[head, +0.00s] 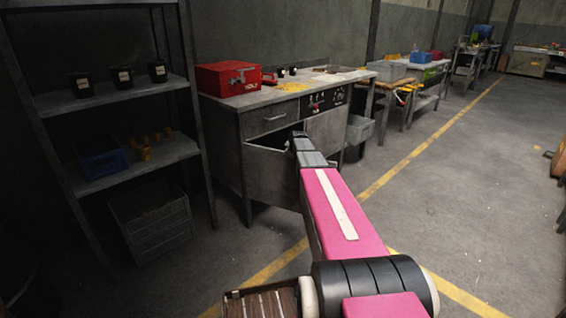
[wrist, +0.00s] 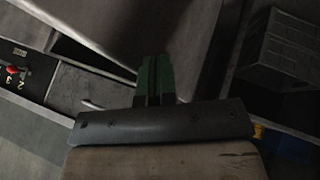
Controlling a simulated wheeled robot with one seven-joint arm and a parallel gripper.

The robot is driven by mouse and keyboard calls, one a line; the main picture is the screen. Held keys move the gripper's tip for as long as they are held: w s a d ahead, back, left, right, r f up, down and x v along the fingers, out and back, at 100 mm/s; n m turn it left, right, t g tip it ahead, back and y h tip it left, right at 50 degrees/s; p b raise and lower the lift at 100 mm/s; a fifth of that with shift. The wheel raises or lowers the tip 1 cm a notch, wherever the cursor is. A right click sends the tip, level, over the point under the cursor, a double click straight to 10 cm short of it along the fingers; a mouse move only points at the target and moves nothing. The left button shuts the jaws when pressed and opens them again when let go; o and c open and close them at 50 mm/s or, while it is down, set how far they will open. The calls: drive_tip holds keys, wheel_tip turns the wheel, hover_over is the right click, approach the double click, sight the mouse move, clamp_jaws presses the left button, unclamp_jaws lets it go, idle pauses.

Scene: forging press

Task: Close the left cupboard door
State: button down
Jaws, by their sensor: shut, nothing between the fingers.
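The grey metal cabinet (head: 230,150) stands at the centre of the head view. Its left cupboard door (head: 270,178), below the drawer (head: 265,119), stands ajar, with a dark gap above its top edge. My gripper (head: 298,136) is at the upper right edge of that door; I cannot tell whether it touches it. In the wrist view my green fingers (wrist: 154,78) are together and empty, beside a large grey panel (wrist: 140,25) that looks like the door. My arm hides the door's lower right part.
A red toolbox (head: 228,78) sits on the cabinet top. A control panel (head: 322,101) is right of the drawer. A shelf rack (head: 75,100) with black pots and a blue bin (head: 100,163) stands at the left.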

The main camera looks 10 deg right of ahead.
drive_tip(key=w+d+n+g+y, duration=0.1)
drive_tip(key=w+d+n+y, duration=0.45)
drive_tip(key=w, duration=0.95)
drive_tip(key=w+n+g, duration=0.2)
drive_tip(key=w+n, duration=0.3)
drive_tip(key=w, duration=1)
drive_tip(key=shift+w+d, duration=0.25)
drive_tip(key=shift+d, duration=0.05)
drive_tip(key=shift+n+y, duration=0.25)
